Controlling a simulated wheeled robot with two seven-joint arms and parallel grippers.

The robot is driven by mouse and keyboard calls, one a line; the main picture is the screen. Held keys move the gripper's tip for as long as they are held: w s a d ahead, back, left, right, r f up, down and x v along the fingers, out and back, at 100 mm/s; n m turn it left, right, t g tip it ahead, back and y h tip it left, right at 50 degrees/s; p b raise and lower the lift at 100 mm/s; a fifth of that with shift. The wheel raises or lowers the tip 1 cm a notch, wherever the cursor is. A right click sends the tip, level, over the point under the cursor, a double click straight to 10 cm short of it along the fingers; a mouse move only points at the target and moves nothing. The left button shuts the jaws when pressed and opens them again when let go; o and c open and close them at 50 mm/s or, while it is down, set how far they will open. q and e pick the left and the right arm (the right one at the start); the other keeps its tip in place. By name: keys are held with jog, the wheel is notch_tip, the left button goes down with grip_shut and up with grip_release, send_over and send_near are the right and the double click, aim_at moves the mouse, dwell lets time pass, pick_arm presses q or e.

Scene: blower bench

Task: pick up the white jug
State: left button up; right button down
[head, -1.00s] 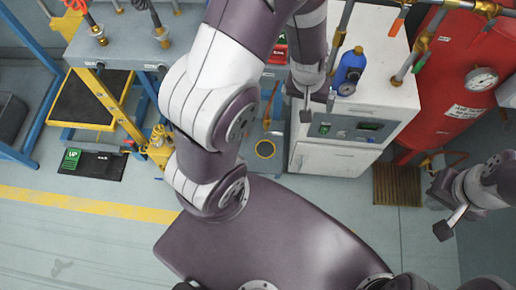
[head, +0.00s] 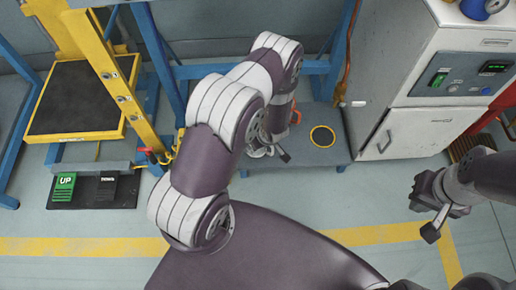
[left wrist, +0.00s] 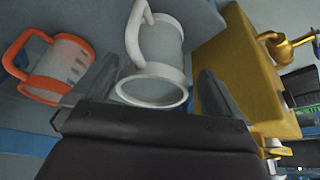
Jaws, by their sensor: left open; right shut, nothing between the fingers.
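The white jug (left wrist: 158,45) lies in the middle of the left wrist view, its round rim towards me and its handle on the upper left. My left gripper (left wrist: 158,72) is open, with one finger on each side of the jug and no visible grip on it. In the head view my left gripper (head: 266,152) is low by the lower shelf, partly hidden by my arm, and I cannot make out the white jug there. My right gripper (head: 428,212) is shut and empty at the right, above the floor.
A yellow block with a brass fitting (left wrist: 240,70) is close on the right. The lower shelf (head: 300,155) carries a yellow ring (head: 322,136). A white cabinet (head: 425,100) stands to the right.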

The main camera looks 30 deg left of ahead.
pick_arm(q)
jog(key=b+x, duration=0.3)
jog(key=x, duration=0.2)
jog(key=shift+w+b, duration=0.2)
jog(key=shift+b, duration=0.2)
jog(key=shift+w+a+f, duration=0.1)
jog(key=shift+a+f, duration=0.05)
jog(key=shift+f, duration=0.1)
jog(key=shift+r, duration=0.25)
jog(key=c, duration=0.9)
